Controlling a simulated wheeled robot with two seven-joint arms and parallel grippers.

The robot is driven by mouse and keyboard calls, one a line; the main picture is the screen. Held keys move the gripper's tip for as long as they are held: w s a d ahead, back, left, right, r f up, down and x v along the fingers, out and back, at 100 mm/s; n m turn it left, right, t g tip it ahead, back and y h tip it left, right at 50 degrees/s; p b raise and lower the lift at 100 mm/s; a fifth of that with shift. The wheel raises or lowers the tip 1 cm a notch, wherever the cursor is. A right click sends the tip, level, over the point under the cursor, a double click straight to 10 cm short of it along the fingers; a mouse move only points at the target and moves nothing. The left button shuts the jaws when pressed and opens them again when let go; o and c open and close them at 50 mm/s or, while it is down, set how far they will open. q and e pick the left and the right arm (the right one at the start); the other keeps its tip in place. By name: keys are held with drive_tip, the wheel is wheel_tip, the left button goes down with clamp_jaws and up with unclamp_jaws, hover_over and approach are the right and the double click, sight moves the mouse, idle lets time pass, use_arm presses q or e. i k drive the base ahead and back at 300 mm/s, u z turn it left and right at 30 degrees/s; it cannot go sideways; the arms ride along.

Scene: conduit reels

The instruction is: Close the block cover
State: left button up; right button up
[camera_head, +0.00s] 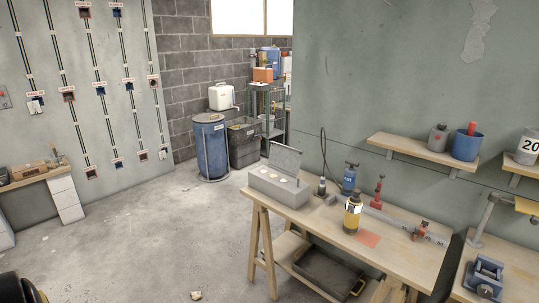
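A grey block (265,189) sits on the left end of the wooden workbench (330,238). Its top has several round pale openings. The block cover (286,158), a flat grey lid, stands raised and tilted up along the block's back edge, so the block is open. Neither of my grippers shows in the head view, and nothing is seen touching the cover.
A dark tray (325,273) lies below. The floor (170,240) left of the bench is mostly clear. A blue barrel (211,150) stands behind.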

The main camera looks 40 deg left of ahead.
sight(287, 158)
drive_tip(key=u, duration=2)
drive_tip(key=i, duration=5.5)
drive_tip(key=z, duration=2.3)
drive_tip(key=i, duration=1.7)
drive_tip(key=z, duration=1.5)
